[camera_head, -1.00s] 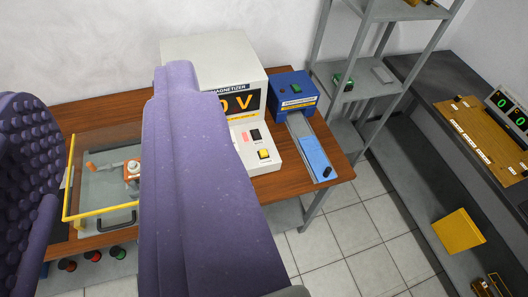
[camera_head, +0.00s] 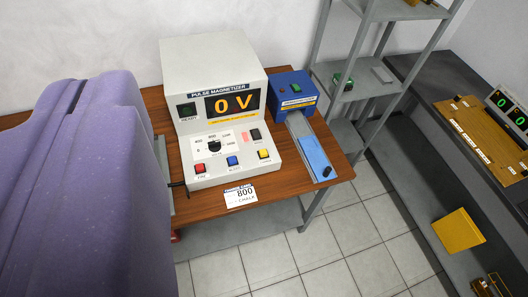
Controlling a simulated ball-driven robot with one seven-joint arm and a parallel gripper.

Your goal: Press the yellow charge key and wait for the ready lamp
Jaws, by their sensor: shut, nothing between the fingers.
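The white pulse magnetizer (camera_head: 215,62) stands on the wooden table. Its display (camera_head: 233,104) reads 0 V in orange. The yellow key (camera_head: 263,154) is at the right of its sloping front panel, with a blue key (camera_head: 232,160) and a red key (camera_head: 200,168) to its left. The ready lamp (camera_head: 187,111), left of the display, is dark green and looks unlit. A dial knob (camera_head: 214,146) sits above the keys. My purple arm fills the left side of the view.
Grey shelving (camera_head: 385,12) and a dark bench (camera_head: 440,77) are farther right. The tiled floor (camera_head: 330,235) in front is clear.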

